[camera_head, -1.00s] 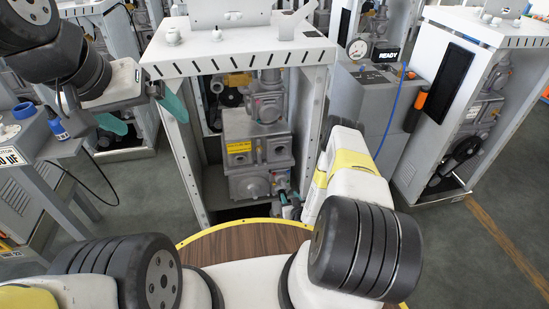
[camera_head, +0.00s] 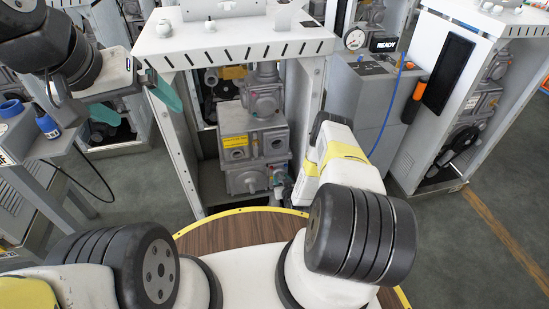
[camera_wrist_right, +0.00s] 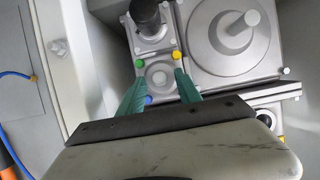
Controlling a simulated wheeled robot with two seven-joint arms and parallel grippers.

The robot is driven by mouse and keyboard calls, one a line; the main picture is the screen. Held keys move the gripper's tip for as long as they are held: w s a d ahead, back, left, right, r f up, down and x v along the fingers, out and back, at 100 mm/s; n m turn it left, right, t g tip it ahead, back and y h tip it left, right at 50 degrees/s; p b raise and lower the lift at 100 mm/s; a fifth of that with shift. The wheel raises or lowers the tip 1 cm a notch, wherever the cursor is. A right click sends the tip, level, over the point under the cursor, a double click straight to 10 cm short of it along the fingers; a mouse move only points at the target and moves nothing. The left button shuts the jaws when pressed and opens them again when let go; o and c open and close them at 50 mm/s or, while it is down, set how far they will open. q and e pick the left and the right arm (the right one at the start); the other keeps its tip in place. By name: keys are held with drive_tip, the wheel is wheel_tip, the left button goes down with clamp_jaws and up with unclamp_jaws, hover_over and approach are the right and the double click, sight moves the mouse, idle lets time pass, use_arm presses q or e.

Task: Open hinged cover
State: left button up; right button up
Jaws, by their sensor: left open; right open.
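The dispenser frame (camera_head: 312,110) stands ahead of me with its front open, and a grey pump unit (camera_head: 250,138) inside. My right gripper (camera_head: 279,183) is low at the unit's right side, mostly hidden by my forearm. In the right wrist view its teal fingers (camera_wrist_right: 159,90) are open, on either side of a small square grey plate (camera_wrist_right: 158,74) with a round boss and coloured corner caps. Nothing is clearly gripped; contact is unclear. I cannot tell which part is the hinged cover. My left gripper (camera_head: 136,104) is open and empty, left of the frame.
A side cart (camera_head: 30,140) with blue items stands at the left. A grey cabinet with a READY sign (camera_head: 383,45) and blue hose stands at the right. Another dispenser frame (camera_head: 497,28) is farther right. The frame's side posts flank the opening.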

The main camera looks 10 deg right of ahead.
clamp_jaws()
idle(1.4)
